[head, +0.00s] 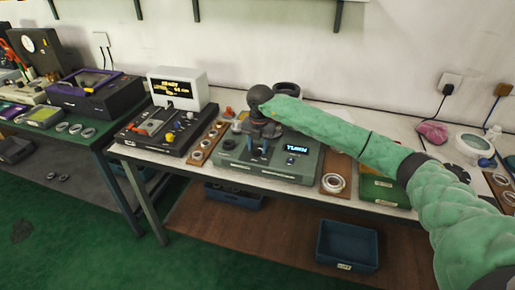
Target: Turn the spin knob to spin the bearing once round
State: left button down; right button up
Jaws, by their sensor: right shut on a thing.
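A grey-green test unit (228,165) stands on the white-topped bench, with a small lit display (297,148) that reads "TURN". My right arm comes in from the right, and my right gripper (257,150) points down over the left half of this unit. It is shut on the spin knob, which the gripper and its fingers hide almost wholly. The bearing cannot be made out clearly; the gripper and wrist cover that part of the unit. My left gripper is not in view.
Left of the unit are a wooden strip with rings (207,143) and a dark device (146,135) with a lit screen. Right are a ring on a wooden board (333,183) and a green box (383,191). Blue bins (346,246) sit on the lower shelf.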

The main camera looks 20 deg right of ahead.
jog(key=m+b, duration=0.1)
jog(key=m, duration=0.2)
jog(key=shift+r+m, duration=0.1)
jog(key=shift+m, duration=0.3)
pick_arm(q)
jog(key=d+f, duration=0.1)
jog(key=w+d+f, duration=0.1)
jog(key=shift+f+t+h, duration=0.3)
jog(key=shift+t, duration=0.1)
pick_arm(e)
jog(key=shift+m, duration=0.3)
jog(key=o, duration=1)
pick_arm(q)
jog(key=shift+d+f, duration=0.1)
